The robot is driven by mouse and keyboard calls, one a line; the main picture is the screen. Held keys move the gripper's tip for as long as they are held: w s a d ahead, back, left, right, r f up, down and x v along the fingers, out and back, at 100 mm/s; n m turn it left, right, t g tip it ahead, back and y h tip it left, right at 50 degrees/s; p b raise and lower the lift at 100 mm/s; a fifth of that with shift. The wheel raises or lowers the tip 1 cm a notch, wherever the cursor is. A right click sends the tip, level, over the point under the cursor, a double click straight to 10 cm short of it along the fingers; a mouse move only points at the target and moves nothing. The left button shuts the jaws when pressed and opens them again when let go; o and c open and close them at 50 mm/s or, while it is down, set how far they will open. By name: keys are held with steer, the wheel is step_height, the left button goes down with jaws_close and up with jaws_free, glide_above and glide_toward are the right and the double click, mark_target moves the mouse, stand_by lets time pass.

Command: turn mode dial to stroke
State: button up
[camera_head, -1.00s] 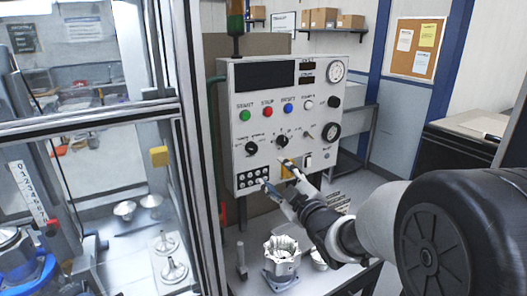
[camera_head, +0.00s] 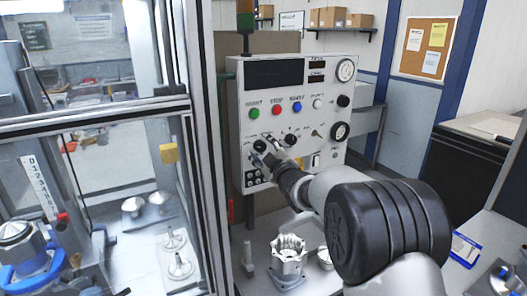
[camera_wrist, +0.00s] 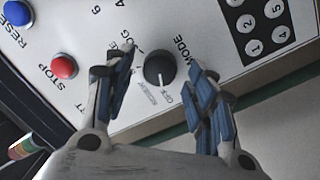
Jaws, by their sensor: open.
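The black mode dial (camera_wrist: 159,69) is on the white control panel, with "MODE" printed beside it in the wrist view. "JOG" and "OFF" are printed around it; another label is blurred. A pale mark shows on the dial's side near "OFF". My gripper (camera_wrist: 162,62) is open, its two blue-padded fingers on either side of the dial with gaps between. Whether the fingertips reach down to the dial's depth is unclear. In the head view my gripper (camera_head: 268,150) is at the panel's lower left, partly covering the dial (camera_head: 260,146).
On the panel (camera_head: 325,100) are a red stop button (camera_wrist: 64,67), a blue reset button (camera_wrist: 18,12) and a numbered keypad (camera_wrist: 262,22) close to my right finger. Another black knob (camera_head: 291,139) is right of my gripper. A glazed enclosure stands left; metal housings (camera_head: 289,258) lie below.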

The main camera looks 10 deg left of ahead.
steer(key=shift+c, duration=0.3)
steer(key=c, duration=1)
steer(key=shift+r+m, duration=0.1)
steer(key=shift+m, duration=0.3)
steer(key=m+p, duration=0.3)
steer(key=shift+w+r+m+g, duration=0.1)
steer(key=shift+r+m+g, duration=0.05)
steer(key=shift+m+g, duration=0.2)
steer(key=m+p, duration=0.4)
steer(key=shift+r+g, duration=0.1)
steer(key=shift+g, duration=0.15)
steer(key=m+p, duration=0.4)
steer(key=shift+d+g+y, duration=0.1)
steer(key=shift+g+y, duration=0.2)
steer(key=shift+y, duration=0.1)
steer(key=shift+w+d+m+p, duration=0.1)
steer(key=shift+m+p, duration=1.7)
steer(key=shift+m, duration=0.05)
